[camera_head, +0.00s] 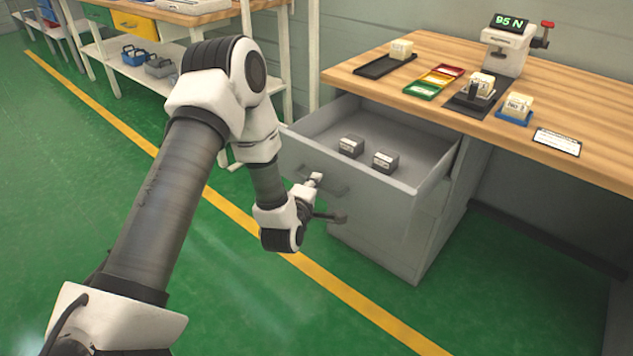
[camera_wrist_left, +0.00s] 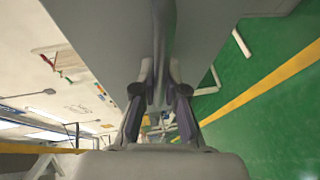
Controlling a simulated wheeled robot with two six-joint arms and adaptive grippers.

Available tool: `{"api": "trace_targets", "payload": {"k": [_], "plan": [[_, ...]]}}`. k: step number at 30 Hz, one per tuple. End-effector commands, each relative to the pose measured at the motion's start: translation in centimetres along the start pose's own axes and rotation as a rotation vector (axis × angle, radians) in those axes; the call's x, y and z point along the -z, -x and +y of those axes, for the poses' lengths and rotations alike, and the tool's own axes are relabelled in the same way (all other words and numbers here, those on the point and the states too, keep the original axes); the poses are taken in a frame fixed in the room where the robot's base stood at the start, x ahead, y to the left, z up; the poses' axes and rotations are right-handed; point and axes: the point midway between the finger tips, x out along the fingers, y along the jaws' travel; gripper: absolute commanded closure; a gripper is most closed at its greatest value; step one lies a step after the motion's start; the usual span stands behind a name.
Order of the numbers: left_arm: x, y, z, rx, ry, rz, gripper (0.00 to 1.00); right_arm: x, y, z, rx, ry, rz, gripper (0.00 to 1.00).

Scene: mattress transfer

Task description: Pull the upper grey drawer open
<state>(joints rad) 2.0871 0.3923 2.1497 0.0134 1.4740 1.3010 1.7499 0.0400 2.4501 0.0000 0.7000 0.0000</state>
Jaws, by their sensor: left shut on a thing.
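The upper grey drawer (camera_head: 365,192) stands pulled well out of the grey cabinet under the wooden workbench. Two small dark blocks with pale labels, one to the left (camera_head: 351,146) and one to the right (camera_head: 385,161), lie inside it. My left gripper (camera_head: 328,196) is at the drawer's front, shut on its handle (camera_head: 335,183). In the left wrist view the grey handle (camera_wrist_left: 164,45) runs between the two fingers of the left gripper (camera_wrist_left: 161,88). The wrist partly hides the contact in the head view. My right gripper is not in view.
The workbench top (camera_head: 440,60) holds a black tray (camera_head: 384,66), a colored strip tray (camera_head: 434,82), labelled blocks on stands and a gauge reading 95 N (camera_head: 508,42). Shelving (camera_head: 150,72) stands at the back left. Green floor (camera_head: 240,310) in front is clear.

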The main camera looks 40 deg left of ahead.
Motion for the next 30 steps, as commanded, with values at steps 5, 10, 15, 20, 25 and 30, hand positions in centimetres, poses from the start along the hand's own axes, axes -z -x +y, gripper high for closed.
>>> {"api": "trace_targets", "payload": {"k": [5,10,15,20,25,30], "plan": [[0.1,0.3,-0.1,0.000,0.000,-0.002,1.00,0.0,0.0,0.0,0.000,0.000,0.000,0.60],[0.1,0.3,-0.1,0.000,0.000,-0.002,1.00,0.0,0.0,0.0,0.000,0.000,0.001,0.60],[0.1,0.3,-0.1,0.000,-0.001,-0.002,1.00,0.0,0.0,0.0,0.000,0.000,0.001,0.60],[0.1,0.3,-0.1,0.000,-0.001,-0.001,0.63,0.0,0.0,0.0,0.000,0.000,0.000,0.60],[0.1,0.3,-0.1,-0.001,0.000,-0.001,0.63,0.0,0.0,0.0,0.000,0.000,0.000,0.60],[0.1,1.2,-0.1,0.001,0.000,-0.001,0.63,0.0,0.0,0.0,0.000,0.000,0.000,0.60]]}}
